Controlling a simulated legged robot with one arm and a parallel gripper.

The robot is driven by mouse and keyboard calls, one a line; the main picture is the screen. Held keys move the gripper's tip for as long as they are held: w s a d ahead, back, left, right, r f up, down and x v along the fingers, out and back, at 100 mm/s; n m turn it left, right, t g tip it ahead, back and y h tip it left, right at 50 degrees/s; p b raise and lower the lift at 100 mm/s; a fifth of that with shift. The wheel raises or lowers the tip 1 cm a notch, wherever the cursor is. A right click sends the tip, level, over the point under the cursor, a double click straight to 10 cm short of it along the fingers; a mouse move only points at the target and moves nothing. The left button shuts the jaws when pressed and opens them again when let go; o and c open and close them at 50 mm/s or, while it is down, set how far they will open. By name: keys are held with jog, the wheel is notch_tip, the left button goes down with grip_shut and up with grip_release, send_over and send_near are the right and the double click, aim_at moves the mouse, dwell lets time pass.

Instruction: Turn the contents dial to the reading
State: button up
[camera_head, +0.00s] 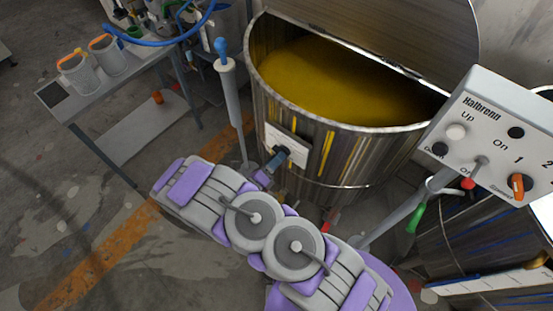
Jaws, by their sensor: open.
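A steel vat (258,95) of yellow-ochre paint stands at the centre, its lid raised. A white plate (285,138) is fixed on its near side, its marks too small to read. A short dark blue cylinder (277,160) sits at the plate's lower edge; I cannot tell what it belongs to. I see no dial plainly marked contents. An orange knob (517,186) is on the grey control box (490,125) at the right, near "1", "2" and what looks like "Speed". My arm's purple and grey links cross the lower middle; my gripper's fingers are not visible.
A grey bench (130,65) with two orange-handled mugs (76,73) (108,55) stands at the upper left. A blue-handled post (229,88) rises left of the vat. Another vessel (470,240) is at the lower right. The floor at the left is open.

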jog(key=shift+w+d, duration=0.35)
jog(key=shift+w, duration=0.1)
grip_shut()
